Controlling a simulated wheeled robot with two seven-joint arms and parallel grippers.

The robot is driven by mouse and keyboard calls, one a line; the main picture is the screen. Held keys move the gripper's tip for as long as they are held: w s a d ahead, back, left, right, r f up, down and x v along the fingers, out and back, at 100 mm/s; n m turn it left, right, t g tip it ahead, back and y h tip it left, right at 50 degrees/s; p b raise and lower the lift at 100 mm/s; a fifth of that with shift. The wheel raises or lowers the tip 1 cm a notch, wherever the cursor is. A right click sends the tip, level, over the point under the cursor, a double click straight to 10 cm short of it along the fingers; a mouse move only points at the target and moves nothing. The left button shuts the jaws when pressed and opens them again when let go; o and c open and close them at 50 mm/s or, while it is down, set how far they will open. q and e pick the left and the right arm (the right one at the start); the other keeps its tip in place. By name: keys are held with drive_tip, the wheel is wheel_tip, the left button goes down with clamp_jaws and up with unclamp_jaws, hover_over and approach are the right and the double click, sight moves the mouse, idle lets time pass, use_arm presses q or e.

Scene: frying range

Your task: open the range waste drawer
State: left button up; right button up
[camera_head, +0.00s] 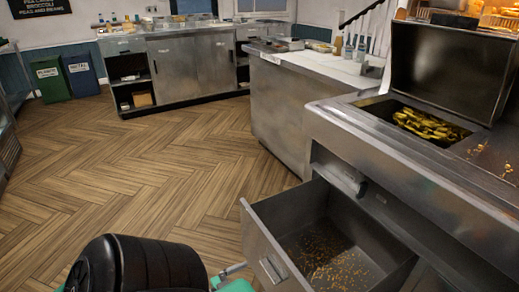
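The waste drawer (325,238) of the range is pulled out at the lower right. Its steel walls enclose brown crumbs (325,256) scattered over the bottom. The drawer handle (271,270) is on the outer front panel, and nothing visible grips it. An arm of mine, black with green parts, comes in at the bottom left. A small grey metal part, apparently of my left gripper (233,269), shows just left of the drawer front. Its fingers are mostly cut off by the lower edge, so its opening and any contact are unclear. My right gripper is not in view.
The steel range (420,180) stands at the right, with yellowish food (431,124) in its well and a raised lid (448,68). A counter (283,115) stands behind. Green (50,82) and blue (81,76) bins stand far left. The wooden floor (130,180) is clear.

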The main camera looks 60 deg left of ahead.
use_arm(q)
drive_tip(key=s, duration=0.8)
drive_tip(key=shift+s+a, duration=0.35)
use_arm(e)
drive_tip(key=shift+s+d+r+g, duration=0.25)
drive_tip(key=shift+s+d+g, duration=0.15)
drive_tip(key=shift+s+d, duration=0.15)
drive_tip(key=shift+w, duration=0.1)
